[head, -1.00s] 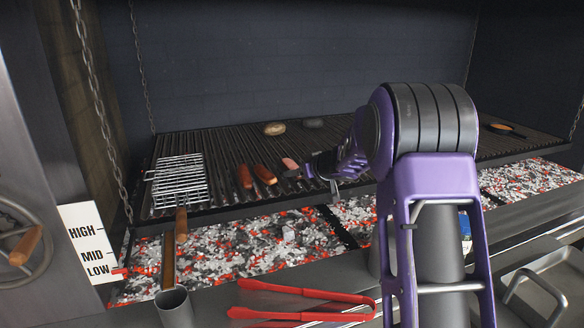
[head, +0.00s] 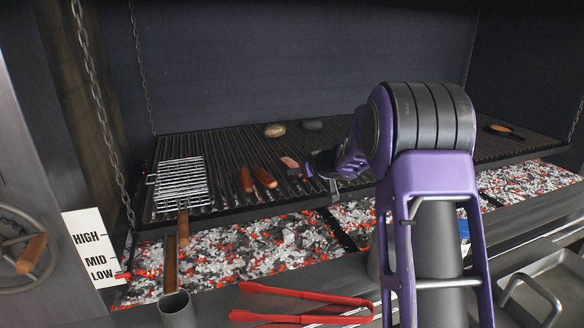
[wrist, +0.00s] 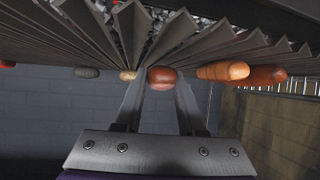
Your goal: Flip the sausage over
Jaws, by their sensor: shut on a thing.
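My gripper (wrist: 159,92) is shut on a reddish-brown sausage (wrist: 162,79), which shows end-on between its two fingers in the wrist view. In the head view the pinkish end of this sausage (head: 289,162) sticks out to the left of my gripper (head: 308,167), just over the grill bars. Most of its length is hidden by the fingers. Two more brown sausages, a left one (head: 246,180) and a right one (head: 265,178), lie side by side on the grill (head: 225,150) to the left. They also show right of the held sausage in the wrist view.
A wire grill basket (head: 181,184) lies on the grill's left end. A tan round item (head: 274,130) and a grey one (head: 312,124) sit farther back. A small pan (head: 502,130) is at the far right. Glowing coals (head: 250,240) lie below; red tongs (head: 305,302) rest in front.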

